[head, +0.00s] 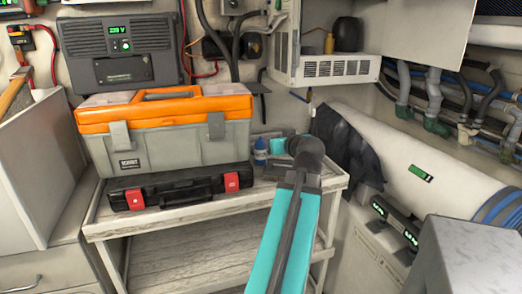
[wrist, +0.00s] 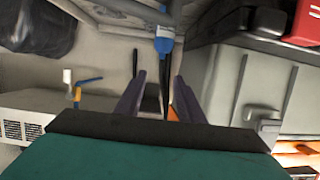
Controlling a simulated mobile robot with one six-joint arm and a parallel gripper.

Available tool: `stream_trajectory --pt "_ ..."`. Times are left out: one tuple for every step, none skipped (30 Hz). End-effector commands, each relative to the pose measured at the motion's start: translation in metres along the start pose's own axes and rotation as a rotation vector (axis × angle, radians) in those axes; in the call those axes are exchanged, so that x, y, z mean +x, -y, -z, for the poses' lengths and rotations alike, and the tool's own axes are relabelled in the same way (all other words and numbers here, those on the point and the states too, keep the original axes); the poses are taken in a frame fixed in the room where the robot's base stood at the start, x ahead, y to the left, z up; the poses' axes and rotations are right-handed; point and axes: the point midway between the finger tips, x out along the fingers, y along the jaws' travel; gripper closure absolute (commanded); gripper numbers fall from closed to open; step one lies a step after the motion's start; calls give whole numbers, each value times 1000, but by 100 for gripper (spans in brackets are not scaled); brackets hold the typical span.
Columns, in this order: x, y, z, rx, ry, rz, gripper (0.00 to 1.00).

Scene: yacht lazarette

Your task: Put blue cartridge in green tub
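The blue cartridge (head: 260,151) stands upright on the top of the white cart, just right of the toolbox. In the wrist view, the blue cartridge (wrist: 164,42) shows just beyond the fingertips, near the line between them. My gripper (wrist: 159,78) has its two dark fingers apart, with nothing held between them. In the head view my arm's end covers the area right of the cartridge, and the fingers are mostly hidden. I cannot make out a green tub in either view.
A grey and orange toolbox (head: 180,128) sits on a black case with red latches (head: 175,190), left of the cartridge. The white cart (head: 190,212) has a lower shelf. A white vented unit (head: 340,70) hangs above right, and a dark cloth (head: 345,150) lies at right.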

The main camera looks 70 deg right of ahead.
Motion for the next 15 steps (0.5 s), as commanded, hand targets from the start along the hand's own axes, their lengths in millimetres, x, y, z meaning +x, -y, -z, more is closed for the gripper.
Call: stream_trajectory --pt "0 0 3 0 1 1 65" --pt "0 0 2 0 1 1 65" --pt "1 0 2 0 1 1 65" --pt "1 0 2 0 1 2 65" --pt "2 0 3 0 1 2 65" --pt "2 0 3 1 0 2 65" --pt "2 0 3 0 0 3 65" --pt "3 0 3 0 0 3 65" --pt "3 0 3 0 -1 3 65" --pt "4 0 3 0 -1 3 65" --pt "4 -1 3 1 -1 3 65" --pt "4 -1 3 1 -1 3 65" --pt "5 -1 3 1 -1 3 65" --pt "5 -1 3 0 -1 3 65" --pt "5 -1 3 0 -1 3 65"
